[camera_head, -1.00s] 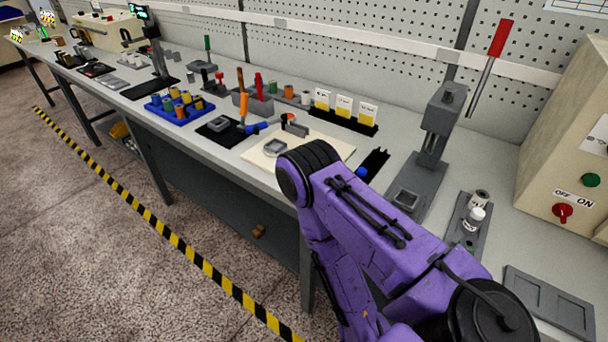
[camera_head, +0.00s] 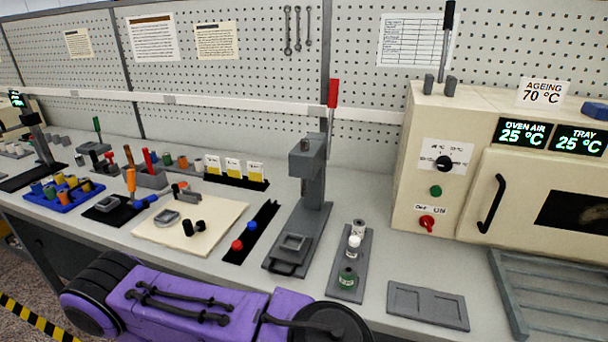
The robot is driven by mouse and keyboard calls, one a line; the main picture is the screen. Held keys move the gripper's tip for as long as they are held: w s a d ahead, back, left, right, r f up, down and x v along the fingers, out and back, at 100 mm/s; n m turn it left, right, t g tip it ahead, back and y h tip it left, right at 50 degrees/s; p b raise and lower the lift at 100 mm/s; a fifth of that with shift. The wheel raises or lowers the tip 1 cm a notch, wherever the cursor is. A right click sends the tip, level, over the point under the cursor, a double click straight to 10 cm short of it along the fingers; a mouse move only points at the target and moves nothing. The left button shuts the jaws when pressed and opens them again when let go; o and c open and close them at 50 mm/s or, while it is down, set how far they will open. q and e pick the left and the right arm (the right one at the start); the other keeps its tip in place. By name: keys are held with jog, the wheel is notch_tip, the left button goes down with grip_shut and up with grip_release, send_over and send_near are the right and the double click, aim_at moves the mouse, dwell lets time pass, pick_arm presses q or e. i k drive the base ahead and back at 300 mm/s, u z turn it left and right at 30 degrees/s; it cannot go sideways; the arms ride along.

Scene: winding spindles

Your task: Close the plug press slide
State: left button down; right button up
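The grey plug press (camera_head: 311,190) stands on the bench near the middle of the head view, with its red-gripped lever (camera_head: 333,95) raised. Its slide, with a square nest (camera_head: 292,244) and a dark handle (camera_head: 284,268) at the front, lies on the press base. The nest appears to be out in front of the press column, toward me. I see nothing clearly seated in the nest. A purple arm of mine (camera_head: 190,305) crosses the bottom of the view below the press. Neither of my grippers is in view.
Right of the press are a grey strip (camera_head: 346,290) holding small bottles, a flat grey tray (camera_head: 428,304) and the ageing oven (camera_head: 500,170). Left are a black strip (camera_head: 263,226) with red and blue knobs, and a cream board (camera_head: 150,236).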

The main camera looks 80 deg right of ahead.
aim_at(293, 249)
jog(key=k, duration=0.4)
jog(key=z, duration=0.85)
